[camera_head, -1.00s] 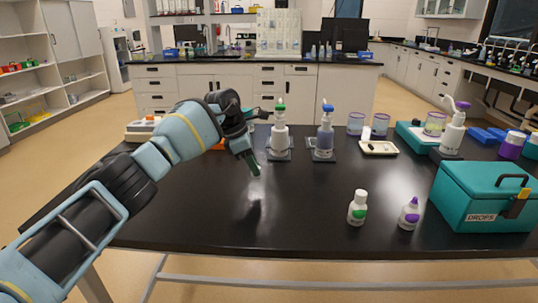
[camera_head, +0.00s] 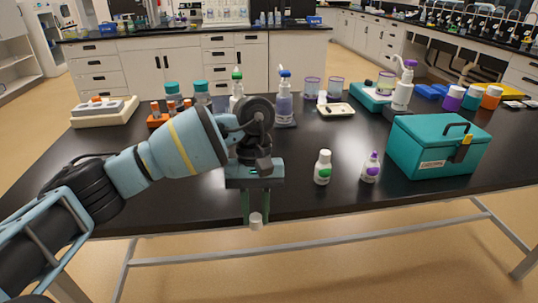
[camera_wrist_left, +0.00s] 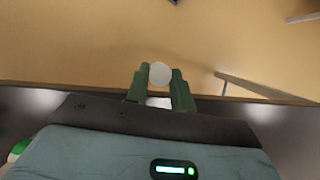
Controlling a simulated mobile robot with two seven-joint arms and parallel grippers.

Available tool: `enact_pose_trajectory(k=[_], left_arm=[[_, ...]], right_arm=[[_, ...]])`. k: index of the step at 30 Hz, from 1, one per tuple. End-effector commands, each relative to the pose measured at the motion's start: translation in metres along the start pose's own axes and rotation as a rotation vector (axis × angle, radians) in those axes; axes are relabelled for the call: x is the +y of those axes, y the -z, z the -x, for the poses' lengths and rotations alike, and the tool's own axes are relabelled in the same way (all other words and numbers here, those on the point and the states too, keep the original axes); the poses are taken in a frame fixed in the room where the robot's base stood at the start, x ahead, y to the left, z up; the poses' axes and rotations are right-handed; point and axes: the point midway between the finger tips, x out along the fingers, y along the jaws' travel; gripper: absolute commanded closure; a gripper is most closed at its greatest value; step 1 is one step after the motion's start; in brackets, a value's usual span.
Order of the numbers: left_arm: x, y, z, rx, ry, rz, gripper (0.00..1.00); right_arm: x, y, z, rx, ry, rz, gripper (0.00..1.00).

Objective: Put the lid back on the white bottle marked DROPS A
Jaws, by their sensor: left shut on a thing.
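My left gripper (camera_head: 256,207) points down at the table's front edge, shut on a small white lid (camera_head: 256,221). The lid also shows between the green fingertips in the wrist view (camera_wrist_left: 160,73). A white bottle with a green mark and a white top (camera_head: 322,168) stands upright on the table, right of the gripper and apart from it. Beside it stands a white bottle with a purple mark and purple tip (camera_head: 370,168). The lettering on both is too small to read, so I cannot tell which is DROPS A. My right gripper is out of view.
A teal box with a handle (camera_head: 437,150) stands right of the bottles. Pump bottles, including a blue one (camera_head: 284,103), a cream tray (camera_head: 335,110) and jars stand farther back. The black tabletop (camera_head: 300,198) is clear around the gripper's right side.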

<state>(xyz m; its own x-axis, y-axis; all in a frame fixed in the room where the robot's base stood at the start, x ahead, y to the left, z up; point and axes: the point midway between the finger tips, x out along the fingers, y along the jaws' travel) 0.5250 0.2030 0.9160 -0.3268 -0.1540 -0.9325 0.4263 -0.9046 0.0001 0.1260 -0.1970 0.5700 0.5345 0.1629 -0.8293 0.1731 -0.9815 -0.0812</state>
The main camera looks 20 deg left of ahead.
Motion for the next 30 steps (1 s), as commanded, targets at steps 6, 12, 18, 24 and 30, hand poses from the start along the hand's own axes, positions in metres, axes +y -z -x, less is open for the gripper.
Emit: enact_pose_trajectory(k=[6,12,18,24,30], left_arm=[[-0.027,-0.037,-0.025,-0.016,0.129,-0.317,0.97],[-0.038,-0.046,-0.032,-0.024,0.165,-0.408,0.97],[-0.039,-0.046,-0.032,-0.024,0.165,-0.411,0.97],[-0.038,-0.046,-0.032,-0.023,0.164,-0.410,0.97],[-0.038,-0.046,-0.032,-0.023,0.164,-0.409,0.97]], right_arm=[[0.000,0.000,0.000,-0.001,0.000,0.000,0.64],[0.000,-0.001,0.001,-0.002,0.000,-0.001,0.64],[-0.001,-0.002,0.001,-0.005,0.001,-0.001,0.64],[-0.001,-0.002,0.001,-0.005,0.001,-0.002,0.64],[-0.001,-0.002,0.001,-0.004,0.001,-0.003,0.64]])
